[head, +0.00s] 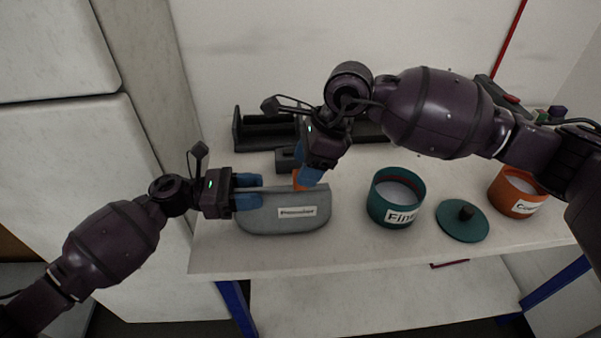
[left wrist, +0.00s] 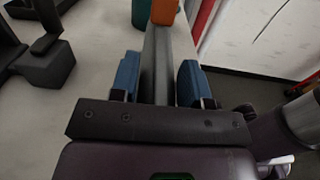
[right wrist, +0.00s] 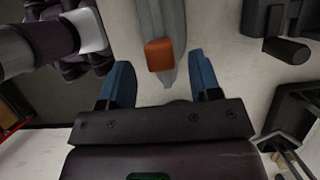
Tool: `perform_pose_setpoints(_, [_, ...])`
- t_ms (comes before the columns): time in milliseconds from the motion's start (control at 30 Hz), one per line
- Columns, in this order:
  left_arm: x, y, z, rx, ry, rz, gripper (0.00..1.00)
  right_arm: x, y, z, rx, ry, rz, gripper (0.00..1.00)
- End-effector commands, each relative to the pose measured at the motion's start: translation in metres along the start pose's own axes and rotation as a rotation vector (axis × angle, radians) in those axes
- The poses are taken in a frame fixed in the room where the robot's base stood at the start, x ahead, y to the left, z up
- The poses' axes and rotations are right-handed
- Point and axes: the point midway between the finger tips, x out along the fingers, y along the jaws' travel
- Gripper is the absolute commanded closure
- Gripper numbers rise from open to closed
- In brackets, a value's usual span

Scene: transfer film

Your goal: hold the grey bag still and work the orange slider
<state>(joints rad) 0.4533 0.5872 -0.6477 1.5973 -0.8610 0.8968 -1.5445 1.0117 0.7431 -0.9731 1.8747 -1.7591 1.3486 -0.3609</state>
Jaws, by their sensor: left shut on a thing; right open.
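The grey bag (head: 283,221) stands on the table near its front left, with a white label on its front. My left gripper (head: 250,190) is shut on the bag's left end; the left wrist view shows the bag (left wrist: 157,70) between the blue fingers. The orange slider (head: 298,180) is on the bag's top edge, right of my left gripper. It also shows in the left wrist view (left wrist: 164,11) and the right wrist view (right wrist: 159,54). My right gripper (head: 310,172) is open above the slider, which lies ahead of and between its fingertips in the right wrist view.
A teal pot (head: 381,212) labelled "Fine" stands right of the bag. A teal lid (head: 455,226) with a dark knob lies beside it, and an orange pot (head: 507,201) is further right. Dark racks (head: 262,133) stand behind the bag.

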Motion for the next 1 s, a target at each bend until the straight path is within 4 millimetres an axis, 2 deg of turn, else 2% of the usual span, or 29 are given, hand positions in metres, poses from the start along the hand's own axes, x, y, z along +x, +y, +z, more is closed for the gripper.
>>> perform_pose_setpoints(100, [0.000,0.000,0.000,0.000,0.000,0.001,0.92,0.016,0.000,0.000,0.001,0.000,0.002,0.43])
perform_pose_setpoints(233, [0.000,0.000,0.000,0.000,0.000,0.001,0.92,0.026,0.000,0.000,0.000,0.000,0.001,0.43])
perform_pose_setpoints(600, [0.000,0.000,0.000,0.000,0.000,0.001,0.92,0.030,0.000,0.000,0.000,0.000,0.000,0.43])
perform_pose_setpoints(1000, [0.000,0.000,0.000,0.000,0.000,0.001,0.92,0.030,0.000,0.000,0.000,0.000,0.000,1.00])
